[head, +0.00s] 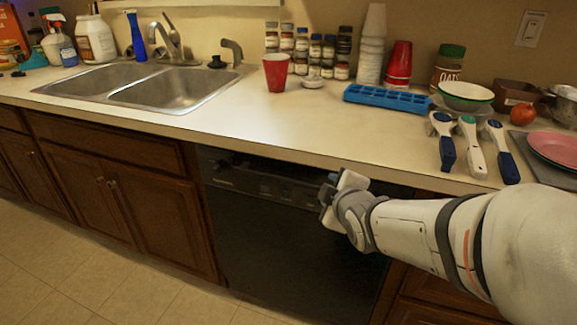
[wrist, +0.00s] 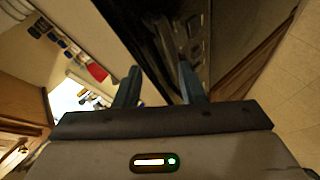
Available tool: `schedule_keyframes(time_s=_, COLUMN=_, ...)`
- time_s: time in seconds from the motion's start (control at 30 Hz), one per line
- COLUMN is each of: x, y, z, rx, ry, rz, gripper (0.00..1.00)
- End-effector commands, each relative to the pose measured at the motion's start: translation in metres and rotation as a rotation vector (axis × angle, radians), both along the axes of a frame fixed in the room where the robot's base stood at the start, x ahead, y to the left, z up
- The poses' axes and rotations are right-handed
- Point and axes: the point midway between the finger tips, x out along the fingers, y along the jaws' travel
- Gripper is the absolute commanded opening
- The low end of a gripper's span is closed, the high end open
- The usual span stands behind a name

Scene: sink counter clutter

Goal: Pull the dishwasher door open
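The black dishwasher (head: 270,240) sits under the counter, right of the sink cabinets. Its door looks upright and closed, with a control strip (head: 255,184) along the top and a dark gap under the counter edge. My gripper (head: 326,200) is in front of the upper right part of the door, just below the counter edge. In the wrist view my gripper (wrist: 160,80) has its two fingers apart with nothing seen between them. The dark dishwasher front (wrist: 185,30) lies beyond the fingers. I cannot tell whether a finger touches the door, and my arm hides its right part.
The counter (head: 300,125) overhangs the door. Wooden cabinets (head: 120,185) stand left of the dishwasher. The tiled floor (head: 100,285) in front is clear.

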Motion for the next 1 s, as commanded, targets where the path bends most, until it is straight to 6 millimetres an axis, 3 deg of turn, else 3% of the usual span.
schedule_keyframes(time_s=0.03, x=0.006, y=0.011, z=-0.029, rx=-0.052, ry=-0.076, rz=0.068, gripper=0.36)
schedule_keyframes(time_s=0.2, x=0.017, y=0.044, z=-0.044, rx=-0.209, ry=-0.338, rz=0.243, gripper=0.36)
schedule_keyframes(time_s=0.4, x=0.016, y=0.064, z=-0.047, rx=-0.3, ry=-0.517, rz=0.333, gripper=0.36)
schedule_keyframes(time_s=0.63, x=0.022, y=0.071, z=-0.04, rx=-0.318, ry=-0.553, rz=0.348, gripper=0.36)
schedule_keyframes(time_s=0.87, x=0.038, y=0.079, z=-0.039, rx=-0.317, ry=-0.548, rz=0.348, gripper=0.36)
schedule_keyframes(time_s=1.0, x=0.06, y=0.088, z=-0.044, rx=-0.319, ry=-0.553, rz=0.346, gripper=0.36)
